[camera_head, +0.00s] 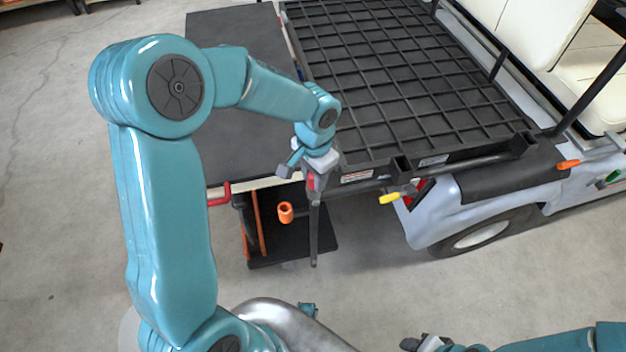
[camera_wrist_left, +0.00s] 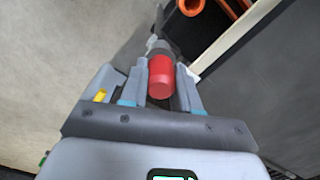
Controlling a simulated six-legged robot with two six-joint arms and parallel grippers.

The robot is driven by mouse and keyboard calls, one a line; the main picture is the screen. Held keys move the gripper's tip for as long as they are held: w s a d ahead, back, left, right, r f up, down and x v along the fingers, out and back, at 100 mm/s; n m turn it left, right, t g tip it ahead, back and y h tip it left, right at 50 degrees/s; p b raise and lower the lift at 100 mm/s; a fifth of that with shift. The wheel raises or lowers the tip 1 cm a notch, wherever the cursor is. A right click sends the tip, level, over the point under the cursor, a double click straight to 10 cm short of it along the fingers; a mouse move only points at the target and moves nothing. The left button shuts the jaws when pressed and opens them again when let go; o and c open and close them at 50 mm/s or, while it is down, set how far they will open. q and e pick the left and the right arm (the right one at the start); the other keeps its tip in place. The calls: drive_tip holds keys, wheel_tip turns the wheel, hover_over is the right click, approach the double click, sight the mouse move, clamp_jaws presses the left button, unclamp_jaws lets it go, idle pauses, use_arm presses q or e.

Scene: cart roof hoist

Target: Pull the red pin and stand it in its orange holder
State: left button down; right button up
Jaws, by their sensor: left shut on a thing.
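The red pin has a red head and a long dark shaft (camera_head: 314,232) that hangs down, close to upright, in the head view. My left gripper (camera_head: 316,176) is shut on its red head, which also shows between the fingers in the left wrist view (camera_wrist_left: 160,77). The orange holder (camera_head: 286,212) is a short open tube just left of the shaft, beside the cart's end. Its rim also shows at the top of the left wrist view (camera_wrist_left: 191,7). The holder and the shaft look apart. My right gripper (camera_head: 426,343) is low in the head view, and its jaws are unclear.
The cart has a black grid roof rack (camera_head: 410,75) and a flat dark panel (camera_head: 235,85) beside it. A red bent handle (camera_head: 220,195) is left of the holder. A yellow-tipped lever (camera_head: 390,198) sticks out to the right. Open floor (camera_head: 50,200) lies left.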

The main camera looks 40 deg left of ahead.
use_arm(q)
drive_tip(key=shift+r+p, duration=2.05)
drive_tip(key=shift+r, duration=0.65)
